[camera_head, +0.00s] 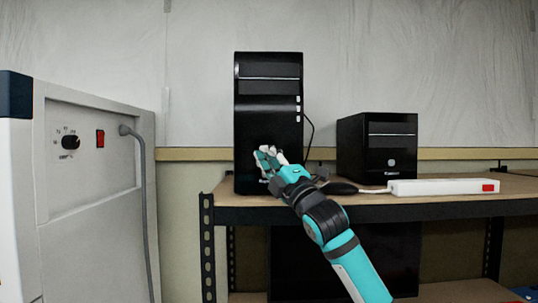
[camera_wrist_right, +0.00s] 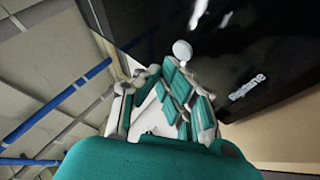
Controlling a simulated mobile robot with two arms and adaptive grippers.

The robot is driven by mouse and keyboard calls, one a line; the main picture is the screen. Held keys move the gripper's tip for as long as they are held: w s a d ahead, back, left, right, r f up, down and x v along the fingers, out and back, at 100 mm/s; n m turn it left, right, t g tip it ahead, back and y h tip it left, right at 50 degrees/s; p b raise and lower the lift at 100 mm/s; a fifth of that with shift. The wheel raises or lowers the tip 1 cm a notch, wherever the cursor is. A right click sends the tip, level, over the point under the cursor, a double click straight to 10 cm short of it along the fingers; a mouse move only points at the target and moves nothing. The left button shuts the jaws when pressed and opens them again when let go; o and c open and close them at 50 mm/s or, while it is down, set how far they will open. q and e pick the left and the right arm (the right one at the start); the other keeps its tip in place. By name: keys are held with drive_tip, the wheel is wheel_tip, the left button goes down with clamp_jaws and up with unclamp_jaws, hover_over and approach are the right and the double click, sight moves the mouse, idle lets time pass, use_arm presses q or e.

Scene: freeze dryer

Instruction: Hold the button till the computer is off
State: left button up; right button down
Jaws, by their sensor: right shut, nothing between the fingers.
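The tall black computer tower (camera_head: 269,120) stands upright on the shelf table in the head view. Its dark front also fills the upper right of the right wrist view (camera_wrist_right: 250,50). A round pale button (camera_wrist_right: 182,50) shows on that front in the wrist view, just beyond the fingertips. My right gripper (camera_head: 264,156) is at the lower front of the tower, shut and empty. In the wrist view the gripper (camera_wrist_right: 172,70) has its tips close to the button; I cannot tell whether they touch it. In the head view the gripper hides the button. My left gripper is not in view.
A smaller black computer (camera_head: 377,147) stands to the right on the table (camera_head: 450,205). A white power strip (camera_head: 440,187) with a red switch lies near the table's front edge. A grey freeze dryer (camera_head: 95,190) with a dial and red switch stands at the left.

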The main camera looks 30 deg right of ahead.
drive_tip(key=shift+s, duration=0.1)
drive_tip(key=s+a, duration=0.1)
drive_tip(key=s+b, duration=0.1)
drive_tip(key=s+a, duration=0.1)
drive_tip(key=s, duration=0.1)
drive_tip(key=shift+a+b, duration=0.3)
drive_tip(key=shift+f, duration=0.1)
idle(0.6)
